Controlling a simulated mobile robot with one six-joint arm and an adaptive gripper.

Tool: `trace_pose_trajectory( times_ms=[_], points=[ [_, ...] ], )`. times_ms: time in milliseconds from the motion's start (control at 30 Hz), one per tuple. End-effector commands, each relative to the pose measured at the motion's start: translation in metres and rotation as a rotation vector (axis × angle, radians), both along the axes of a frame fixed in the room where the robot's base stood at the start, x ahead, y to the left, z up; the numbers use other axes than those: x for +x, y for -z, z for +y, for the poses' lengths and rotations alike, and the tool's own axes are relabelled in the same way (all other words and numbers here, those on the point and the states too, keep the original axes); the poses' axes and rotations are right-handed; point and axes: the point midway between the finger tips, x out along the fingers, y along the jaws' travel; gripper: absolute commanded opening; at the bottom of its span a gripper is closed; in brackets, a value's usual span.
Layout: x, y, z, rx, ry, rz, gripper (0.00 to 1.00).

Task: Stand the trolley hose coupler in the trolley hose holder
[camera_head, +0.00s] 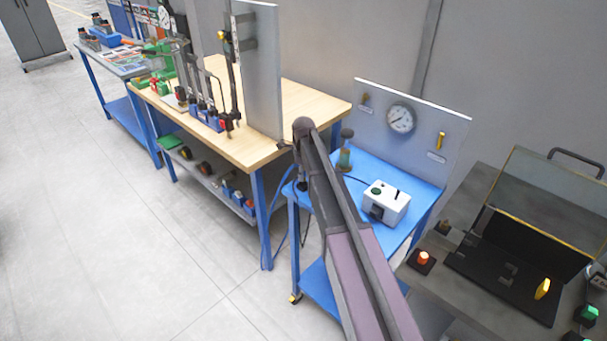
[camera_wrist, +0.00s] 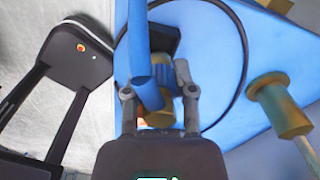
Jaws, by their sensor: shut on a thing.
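In the wrist view my gripper (camera_wrist: 160,93) is shut on the trolley hose coupler (camera_wrist: 148,92), which seems to be a blue cylindrical part with a brass-coloured piece (camera_wrist: 159,119) below it. The fingers stand on either side of it over the blue trolley top (camera_wrist: 215,75). A black block (camera_wrist: 165,40) and a smaller grey-blue part (camera_wrist: 183,76) lie just beyond the fingers; I cannot tell whether either is the hose holder. In the head view my arm hides most of the gripper and the coupler at the trolley's left side.
The trolley top carries a white control box (camera_head: 386,202) and an upright greenish cylinder (camera_head: 344,158). A panel with a gauge (camera_head: 401,118) stands behind. A dark hose (camera_wrist: 244,70) loops on the trolley. A wooden bench (camera_head: 245,147) is left; a grey bench (camera_head: 480,305) is right.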

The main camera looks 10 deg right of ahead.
Motion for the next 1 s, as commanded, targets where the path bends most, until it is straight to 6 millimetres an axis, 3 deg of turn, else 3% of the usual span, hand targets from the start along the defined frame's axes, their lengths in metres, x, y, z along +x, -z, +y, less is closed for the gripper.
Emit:
trace_pose_trajectory(
  times_ms=[1000],
  points=[
    [0.000,0.011,0.000,0.000,0.000,0.000,0.00]
  ],
)
